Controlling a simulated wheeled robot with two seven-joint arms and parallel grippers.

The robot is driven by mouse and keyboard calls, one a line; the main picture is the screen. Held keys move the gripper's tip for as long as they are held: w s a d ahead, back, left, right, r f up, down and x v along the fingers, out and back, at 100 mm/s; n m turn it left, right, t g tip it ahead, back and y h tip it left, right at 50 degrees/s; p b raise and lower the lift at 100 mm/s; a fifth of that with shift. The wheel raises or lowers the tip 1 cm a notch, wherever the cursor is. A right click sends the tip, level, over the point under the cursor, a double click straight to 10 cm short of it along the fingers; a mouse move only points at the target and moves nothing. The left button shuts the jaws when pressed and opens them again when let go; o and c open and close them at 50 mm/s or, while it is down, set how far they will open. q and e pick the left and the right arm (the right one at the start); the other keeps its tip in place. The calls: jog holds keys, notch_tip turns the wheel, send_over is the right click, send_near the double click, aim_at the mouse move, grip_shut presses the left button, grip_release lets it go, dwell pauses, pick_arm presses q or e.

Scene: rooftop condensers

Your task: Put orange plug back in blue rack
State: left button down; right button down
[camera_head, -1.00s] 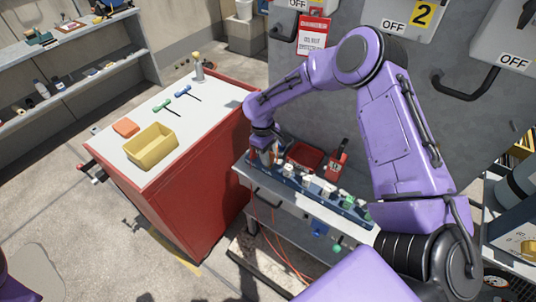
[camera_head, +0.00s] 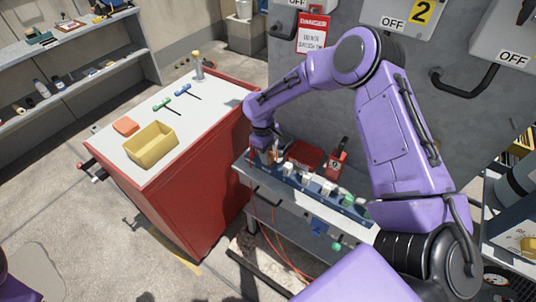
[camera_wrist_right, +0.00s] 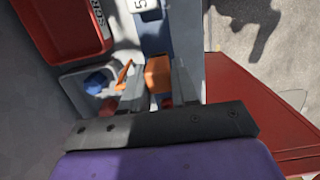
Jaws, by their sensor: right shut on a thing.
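The blue rack (camera_head: 330,203) lies along the grey bench in the head view, with several white and green plugs in it. My right gripper (camera_head: 268,157) is low at the rack's left end. In the right wrist view, the gripper (camera_wrist_right: 160,82) is shut on the orange plug (camera_wrist_right: 158,73), which lies between its fingers over the end of the blue rack (camera_wrist_right: 156,38). I cannot tell whether the plug is seated in the rack, because its lower part is hidden. My left gripper is not in view.
A red bin (camera_head: 305,156) and a red tagged item (camera_head: 338,158) stand behind the rack. A grey tray (camera_wrist_right: 75,72) with a blue thing is beside the fingers. A red cabinet (camera_head: 205,195) with a yellow bin (camera_head: 152,150) stands left of the bench.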

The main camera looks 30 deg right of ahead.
jog(key=shift+s+f, duration=0.15)
jog(key=shift+f, duration=0.1)
jog(key=shift+w+f, duration=0.2)
jog(key=shift+f, duration=0.05)
jog(key=c, duration=0.8)
grip_release()
jog(key=shift+r, duration=0.1)
jog(key=shift+s, duration=0.1)
jog(key=shift+w+r, duration=0.2)
jog(key=shift+r, duration=0.2)
jog(key=r, duration=0.3)
jog(key=r+b, duration=0.1)
jog(key=r, duration=0.2)
jog(key=w+r+b, duration=0.1)
jog(key=r, duration=0.2)
jog(key=shift+a+r, duration=0.3)
jog(key=shift+r, duration=0.05)
